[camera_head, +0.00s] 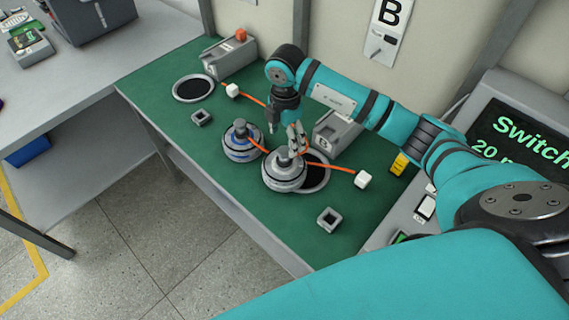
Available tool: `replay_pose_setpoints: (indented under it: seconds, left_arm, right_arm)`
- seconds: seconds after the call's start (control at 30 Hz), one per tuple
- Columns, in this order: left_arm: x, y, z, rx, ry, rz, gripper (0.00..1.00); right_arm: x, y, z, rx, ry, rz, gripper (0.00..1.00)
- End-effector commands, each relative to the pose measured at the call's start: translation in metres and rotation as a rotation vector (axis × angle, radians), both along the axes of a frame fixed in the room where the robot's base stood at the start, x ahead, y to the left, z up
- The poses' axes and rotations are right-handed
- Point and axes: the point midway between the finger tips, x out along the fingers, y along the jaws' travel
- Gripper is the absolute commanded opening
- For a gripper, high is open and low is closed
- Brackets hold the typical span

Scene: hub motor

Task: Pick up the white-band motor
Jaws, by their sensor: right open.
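The white-band motor (284,175) is a grey disc-shaped hub motor with a pale band, on the green bench top (215,140). An orange cable runs right from it to a white connector (363,180). A second motor (242,146) with a blue band stands to its left, with its own orange cable. My right gripper (285,134) is open and points down, above and just behind the white-band motor, near its shaft. Whether a fingertip touches the motor cannot be told. My left gripper is not in view.
A white-rimmed dark round pad (318,178) lies beside the white-band motor, partly hidden by it. Another pad (193,88) is at the far left. Small grey square fixtures (329,220) and (201,117) and grey boxes (230,58) occupy the bench. A screen (520,130) stands right.

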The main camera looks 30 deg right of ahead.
Motion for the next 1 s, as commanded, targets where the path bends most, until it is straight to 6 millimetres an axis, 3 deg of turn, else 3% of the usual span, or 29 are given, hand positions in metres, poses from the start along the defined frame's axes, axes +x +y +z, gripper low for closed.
replay_pose_setpoints:
  seconds: [0.1, 0.23, 0.4, 0.5, 0.8, 1.0]
  left_arm:
    - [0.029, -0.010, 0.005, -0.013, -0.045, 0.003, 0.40]
    - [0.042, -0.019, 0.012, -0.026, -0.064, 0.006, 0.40]
    - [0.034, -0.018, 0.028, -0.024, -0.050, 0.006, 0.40]
    - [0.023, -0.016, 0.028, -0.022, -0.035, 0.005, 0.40]
    - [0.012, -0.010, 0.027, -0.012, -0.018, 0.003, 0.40]
    - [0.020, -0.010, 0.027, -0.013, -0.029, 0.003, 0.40]
  right_arm:
    - [-0.001, 0.000, -0.009, -0.001, 0.001, 0.000, 0.72]
    - [-0.003, 0.002, -0.016, -0.001, 0.003, 0.001, 0.72]
    - [-0.009, 0.007, -0.040, 0.000, 0.004, 0.002, 0.72]
    - [-0.007, 0.006, -0.054, 0.001, 0.002, -0.001, 0.72]
    - [-0.007, 0.006, -0.063, 0.000, -0.001, 0.002, 0.72]
    - [-0.007, 0.006, -0.063, 0.000, -0.001, 0.001, 0.49]
